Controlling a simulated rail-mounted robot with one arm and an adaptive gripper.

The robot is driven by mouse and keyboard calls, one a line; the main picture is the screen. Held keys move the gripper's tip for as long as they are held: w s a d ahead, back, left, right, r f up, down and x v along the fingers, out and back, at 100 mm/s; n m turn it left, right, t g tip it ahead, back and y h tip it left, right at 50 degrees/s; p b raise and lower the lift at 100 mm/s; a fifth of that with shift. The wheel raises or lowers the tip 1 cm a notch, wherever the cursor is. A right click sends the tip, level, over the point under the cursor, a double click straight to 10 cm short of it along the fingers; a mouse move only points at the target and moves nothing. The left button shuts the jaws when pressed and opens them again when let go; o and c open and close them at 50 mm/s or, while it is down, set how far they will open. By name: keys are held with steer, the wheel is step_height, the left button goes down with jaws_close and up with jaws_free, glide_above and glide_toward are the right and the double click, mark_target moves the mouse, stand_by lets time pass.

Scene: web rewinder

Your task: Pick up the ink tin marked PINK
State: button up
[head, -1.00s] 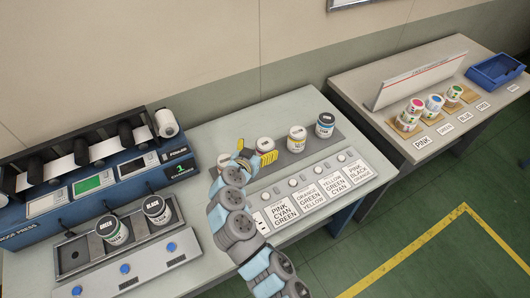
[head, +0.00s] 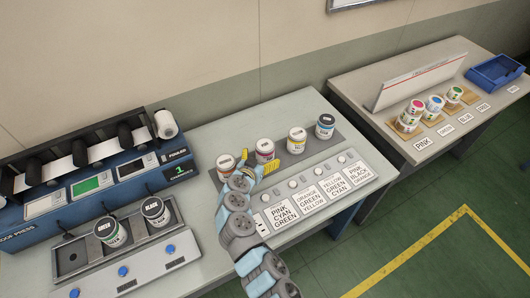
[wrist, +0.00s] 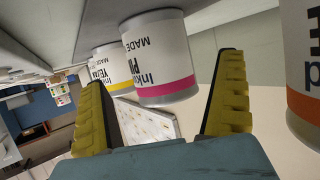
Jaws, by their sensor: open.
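The ink tin with a pink band (wrist: 165,88) shows upside down in the wrist view, its label reading "PI" before it is cut off. In the head view this tin (head: 265,147) stands upright on the grey strip, second from the left in the row. My gripper (head: 258,161) is open on the near side of it. In the wrist view the yellow fingers (wrist: 162,115) lie to either side of the tin, with space between them and its wall. The tin's lower part is partly hidden by the fingers in the head view.
An orange-banded tin (wrist: 304,60) stands close beside my right finger in the wrist view. A yellow-banded tin (wrist: 113,67) stands behind the pink one. Recipe cards (head: 281,214) lie in front of the row. Two tins (head: 110,231) sit on the press at left.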

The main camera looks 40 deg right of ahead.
steer(key=shift+b+x, duration=0.3)
steer(key=shift+x, duration=1.95)
steer(key=shift+r, duration=0.1)
steer(key=c, duration=1.2)
